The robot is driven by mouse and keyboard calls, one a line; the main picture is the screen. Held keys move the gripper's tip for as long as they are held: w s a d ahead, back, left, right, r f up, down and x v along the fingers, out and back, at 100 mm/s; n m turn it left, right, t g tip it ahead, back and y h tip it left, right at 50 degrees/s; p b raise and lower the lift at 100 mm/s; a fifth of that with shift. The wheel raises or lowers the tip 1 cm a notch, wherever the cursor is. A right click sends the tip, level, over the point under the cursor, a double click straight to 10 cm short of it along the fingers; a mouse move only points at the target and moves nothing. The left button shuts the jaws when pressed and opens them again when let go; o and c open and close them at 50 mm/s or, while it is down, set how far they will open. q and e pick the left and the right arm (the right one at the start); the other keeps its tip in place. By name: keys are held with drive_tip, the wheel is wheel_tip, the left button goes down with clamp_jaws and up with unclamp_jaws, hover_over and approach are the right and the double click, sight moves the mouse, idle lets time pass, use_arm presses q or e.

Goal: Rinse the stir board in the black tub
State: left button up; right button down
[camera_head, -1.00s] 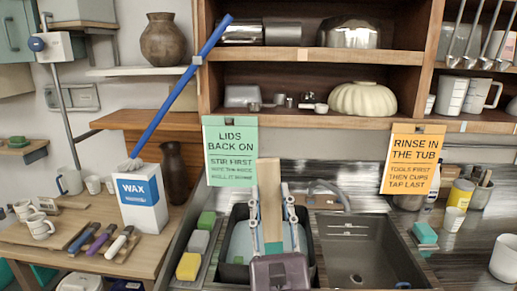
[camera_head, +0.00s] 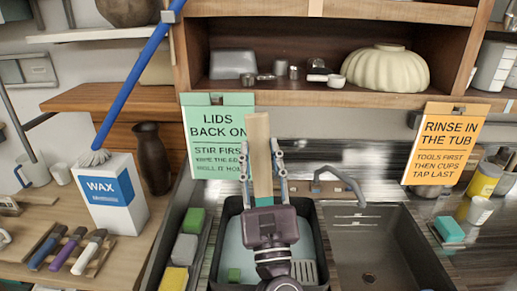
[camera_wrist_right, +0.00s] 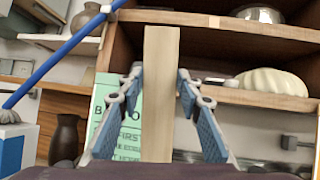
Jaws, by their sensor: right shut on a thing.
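The stir board (camera_head: 259,135) is a long pale wooden slat with a green lower part. My right gripper (camera_head: 262,165) is shut on it and holds it upright, and its fingers flank the board in the right wrist view (camera_wrist_right: 160,95). The black tub (camera_head: 318,225) stands below and around the gripper in the head view, with pale bluish water (camera_head: 236,240) in it. The gripper's body hides the board's lower end, so I cannot tell whether it touches the water. My left gripper is not in view.
Sponges (camera_head: 186,248) line the tub's left side. An empty grey sink (camera_head: 375,240) with a tap (camera_head: 340,175) is to the right. A wax box (camera_head: 110,195) stands on the left bench. A shelf (camera_head: 330,97) and hanging signs (camera_head: 445,145) are behind.

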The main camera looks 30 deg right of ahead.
use_arm(q)
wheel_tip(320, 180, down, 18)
drive_tip(key=b, duration=1.7)
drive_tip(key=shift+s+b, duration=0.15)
drive_tip(key=shift+b, duration=0.15)
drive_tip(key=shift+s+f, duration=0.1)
